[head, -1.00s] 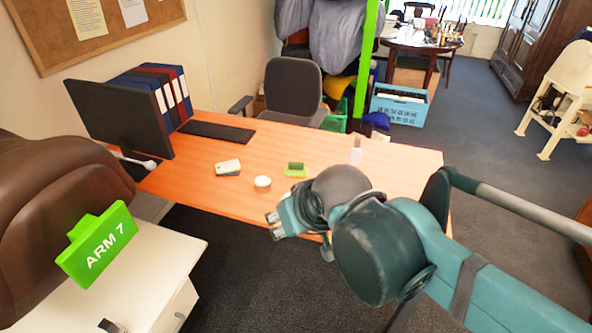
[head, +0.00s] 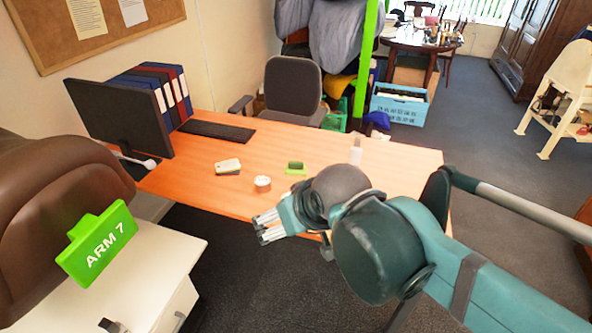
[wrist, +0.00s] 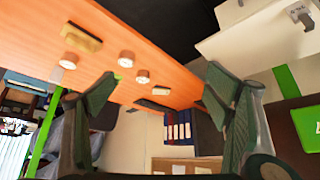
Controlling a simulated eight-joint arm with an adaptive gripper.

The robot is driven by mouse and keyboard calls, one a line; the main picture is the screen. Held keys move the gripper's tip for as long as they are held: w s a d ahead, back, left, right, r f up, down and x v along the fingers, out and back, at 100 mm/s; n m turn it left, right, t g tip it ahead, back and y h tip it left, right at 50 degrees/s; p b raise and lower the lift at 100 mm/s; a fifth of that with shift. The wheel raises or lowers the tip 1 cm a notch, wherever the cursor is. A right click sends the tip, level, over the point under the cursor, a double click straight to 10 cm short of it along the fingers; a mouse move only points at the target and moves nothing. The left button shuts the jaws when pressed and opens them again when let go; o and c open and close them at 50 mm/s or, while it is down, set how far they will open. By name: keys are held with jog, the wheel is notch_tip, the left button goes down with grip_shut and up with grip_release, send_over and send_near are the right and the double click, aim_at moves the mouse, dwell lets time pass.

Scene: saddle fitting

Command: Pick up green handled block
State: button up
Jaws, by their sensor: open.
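A small green block with a darker green raised part on top (head: 296,168) sits on the orange desk in the head view, right of a white round object (head: 262,183). In the wrist view, an olive-tan block with a raised bar (wrist: 81,38) lies on the desk; I cannot tell whether it is the same block. My gripper (head: 268,228) is in front of the desk's near edge, apart from the green block. In the wrist view its two fingers (wrist: 160,90) are spread wide with nothing held between them.
The desk (head: 390,170) also bears a small stack (head: 228,167), a whitish upright object (head: 356,152), a keyboard (head: 217,131), a monitor (head: 118,115) and binders (head: 165,90). A brown saddle (head: 40,200) with a green "ARM 7" plate (head: 97,245) is left.

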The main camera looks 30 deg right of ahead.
jog(key=shift+w, duration=0.1)
jog(key=m+g+h+p, duration=0.2)
jog(key=m+g+p, duration=0.15)
jog(key=m, duration=0.35)
send_over(296, 163)
jog(key=s+a, duration=0.2)
notch_tip(296, 163, down, 20)
jog(key=shift+d+r, duration=0.25)
jog(key=shift+f, duration=0.15)
jog(key=shift+b+x, duration=0.45)
jog(key=shift+x, duration=0.7)
